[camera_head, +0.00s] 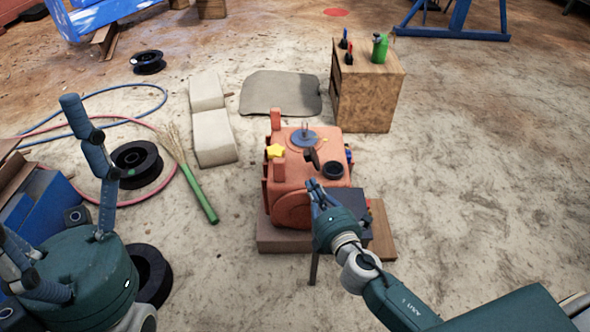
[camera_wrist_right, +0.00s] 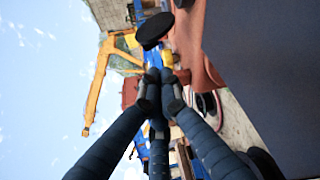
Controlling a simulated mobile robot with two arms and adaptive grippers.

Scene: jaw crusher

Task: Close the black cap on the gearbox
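The orange gearbox (camera_head: 290,190) stands on a wooden board in the middle of the head view. On its top, a dark cap (camera_head: 311,156) stands tilted up beside a round black opening (camera_head: 333,170). A black round part, probably the cap, shows near the top of the right wrist view (camera_wrist_right: 154,30). My right gripper (camera_head: 316,188) is at the gearbox's front right, just below the opening, apart from the cap. Its fingertips meet with nothing between them in the right wrist view (camera_wrist_right: 160,78). My left gripper (camera_head: 60,235) is at the lower left, fingers spread and empty, far from the gearbox.
A yellow star-shaped knob (camera_head: 275,151) and a blue disc (camera_head: 303,138) are on the gearbox top. A dark box (camera_head: 345,212) is at its front right. A wooden cabinet (camera_head: 366,95) stands behind. Hoses and black spools (camera_head: 137,164) lie left. The floor at right is clear.

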